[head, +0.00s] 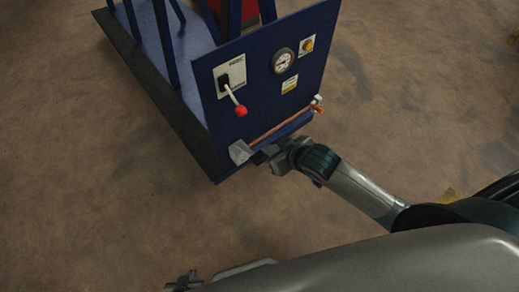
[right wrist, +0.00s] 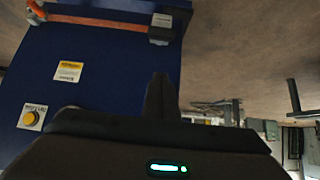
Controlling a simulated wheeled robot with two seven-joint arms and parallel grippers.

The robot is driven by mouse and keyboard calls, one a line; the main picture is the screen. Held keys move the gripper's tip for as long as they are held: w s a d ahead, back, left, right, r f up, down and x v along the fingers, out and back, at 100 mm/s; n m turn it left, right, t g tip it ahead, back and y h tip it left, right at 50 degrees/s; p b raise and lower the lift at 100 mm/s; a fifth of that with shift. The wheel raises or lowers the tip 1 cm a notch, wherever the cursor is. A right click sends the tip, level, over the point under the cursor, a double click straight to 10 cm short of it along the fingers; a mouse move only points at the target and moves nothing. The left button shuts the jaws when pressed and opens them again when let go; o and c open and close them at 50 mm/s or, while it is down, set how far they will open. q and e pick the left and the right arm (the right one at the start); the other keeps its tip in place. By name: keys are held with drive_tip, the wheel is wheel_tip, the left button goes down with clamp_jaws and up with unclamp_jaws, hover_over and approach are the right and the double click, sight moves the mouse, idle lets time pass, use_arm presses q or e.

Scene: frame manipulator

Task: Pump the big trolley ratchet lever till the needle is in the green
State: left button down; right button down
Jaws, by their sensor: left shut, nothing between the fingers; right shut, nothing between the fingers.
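The blue trolley panel (head: 262,85) bears a lever (head: 233,98) with a red ball knob, pointing down and right from its plate. A round white gauge (head: 283,61) sits right of it; its needle is too small to read. An orange bar or strap (head: 282,127) runs along the panel's lower edge to a grey block (head: 240,152); both also show in the right wrist view. My right gripper (head: 262,156) is shut and empty, close to the grey block; I cannot tell whether they touch. My left gripper (head: 182,281) is shut and empty at the bottom, far from the trolley.
An orange-yellow button (head: 307,45) and a yellow label (head: 290,84) are on the panel. The trolley's deck (head: 188,40) and blue posts extend behind it. Brown floor (head: 90,190) lies clear to the left and right. Racks or shelving show far off in the right wrist view.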

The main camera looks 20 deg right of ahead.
drive_tip(key=shift+w+d, duration=0.1)
idle(0.4)
hover_over(259, 158)
drive_tip(key=w, duration=0.2)
drive_tip(key=f, duration=0.7)
drive_tip(key=shift+a, duration=0.3)
drive_tip(key=shift+s+d+f, duration=0.15)
drive_tip(key=shift+s+f, duration=0.2)
drive_tip(key=shift+f, duration=0.15)
drive_tip(key=shift+s+d+f, duration=0.1)
drive_tip(key=shift+s+f, duration=0.2)
drive_tip(key=shift+f, duration=0.2)
drive_tip(key=shift+s+d+f, duration=0.1)
drive_tip(key=shift+s+f, duration=0.3)
drive_tip(key=shift+f, duration=0.25)
